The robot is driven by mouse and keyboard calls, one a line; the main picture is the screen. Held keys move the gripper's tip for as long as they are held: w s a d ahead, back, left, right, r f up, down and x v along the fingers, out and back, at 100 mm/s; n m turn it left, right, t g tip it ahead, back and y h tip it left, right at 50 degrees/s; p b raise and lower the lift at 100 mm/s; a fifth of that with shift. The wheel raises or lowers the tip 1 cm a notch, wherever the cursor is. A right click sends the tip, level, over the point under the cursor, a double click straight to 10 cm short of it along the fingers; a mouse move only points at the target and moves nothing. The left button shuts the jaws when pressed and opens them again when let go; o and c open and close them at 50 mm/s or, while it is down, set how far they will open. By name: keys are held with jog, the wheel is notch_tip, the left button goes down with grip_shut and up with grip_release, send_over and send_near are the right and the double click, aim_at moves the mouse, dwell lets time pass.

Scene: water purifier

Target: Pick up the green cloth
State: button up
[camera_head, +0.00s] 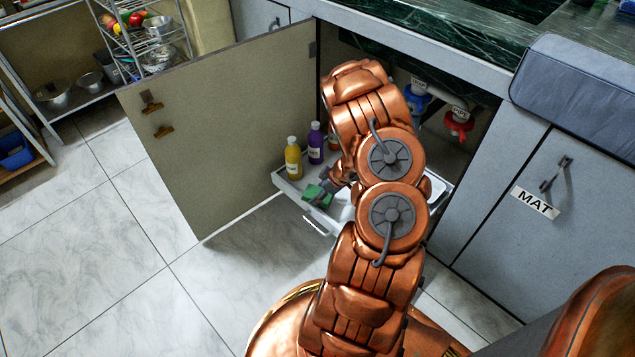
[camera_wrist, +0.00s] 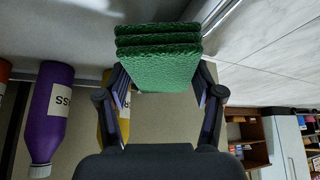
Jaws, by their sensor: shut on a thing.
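The green cloth (camera_wrist: 158,62) is a folded, layered, textured piece. In the wrist view it sits between the two fingers of my gripper (camera_wrist: 160,92), which are shut on it. In the head view the cloth (camera_head: 314,193) shows at the front left of the white pull-out tray (camera_head: 318,215), with my gripper (camera_head: 332,184) at its right side. I cannot tell whether the cloth still touches the tray. My arm hides much of the tray.
A yellow bottle (camera_head: 293,158) and a purple bottle (camera_head: 316,143) stand close behind the cloth on the tray. An open cabinet door (camera_head: 225,125) is to the left. Blue and red valves (camera_head: 458,124) hang inside the cabinet. The floor in front is clear.

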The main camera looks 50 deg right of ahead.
jog(key=s+a+p, duration=0.1)
jog(key=s+a, duration=0.4)
jog(key=s, duration=0.2)
jog(key=shift+a+r, duration=0.3)
jog(key=shift+r, duration=0.15)
